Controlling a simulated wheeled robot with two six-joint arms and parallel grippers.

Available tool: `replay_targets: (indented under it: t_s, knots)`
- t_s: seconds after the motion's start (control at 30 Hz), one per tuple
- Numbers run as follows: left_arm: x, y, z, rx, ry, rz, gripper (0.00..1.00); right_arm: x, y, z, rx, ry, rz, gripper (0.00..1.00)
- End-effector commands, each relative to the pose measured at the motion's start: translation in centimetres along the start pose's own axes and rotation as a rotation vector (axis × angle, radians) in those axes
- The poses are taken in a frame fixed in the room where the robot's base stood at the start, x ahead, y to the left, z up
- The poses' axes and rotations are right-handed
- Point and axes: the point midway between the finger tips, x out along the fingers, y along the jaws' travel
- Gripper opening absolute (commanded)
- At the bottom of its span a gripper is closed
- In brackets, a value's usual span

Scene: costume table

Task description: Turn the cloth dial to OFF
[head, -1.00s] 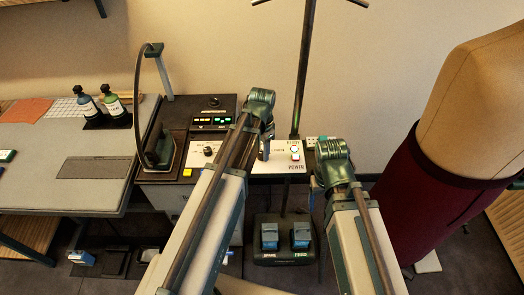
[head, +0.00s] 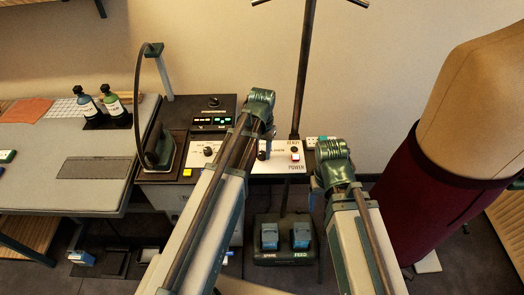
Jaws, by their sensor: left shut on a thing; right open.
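The white control panel (head: 276,162) of the pressing station is below the dark console. My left gripper (head: 263,154) points down at this panel, shut on a dial that its fingers and arm mostly hide. I take it to be the cloth dial; its pointer and setting cannot be read. Another small black dial (head: 208,151) shows on the panel's left part, left of my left arm. My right gripper (head: 316,186) is open and empty, right of the panel and apart from it; its fingers are partly hidden.
A POWER switch (head: 296,157) and a dark READY lamp (head: 295,149) are at the panel's right. The iron (head: 160,148) stands left of the panel. A dark pole (head: 302,80) rises behind. A maroon-skirted dress form (head: 425,200) stands right.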

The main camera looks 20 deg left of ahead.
Motion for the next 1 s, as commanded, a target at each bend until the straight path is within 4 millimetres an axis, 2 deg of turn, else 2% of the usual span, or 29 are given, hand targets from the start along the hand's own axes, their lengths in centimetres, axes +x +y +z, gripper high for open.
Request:
replay_targets:
  t_s: [0.2,0.5,1.0]
  knots:
    - [0.01,0.01,0.02,-0.176,0.000,0.000,0.00,0.01,0.00,0.00,0.000,0.000,0.000,0.75]
    - [0.01,0.01,0.02,-0.344,0.000,0.000,0.00,0.01,0.00,0.00,0.000,0.000,0.000,0.75]
    - [0.01,0.01,0.02,-0.426,0.000,0.000,0.00,0.01,0.00,0.00,0.000,0.000,0.000,0.75]
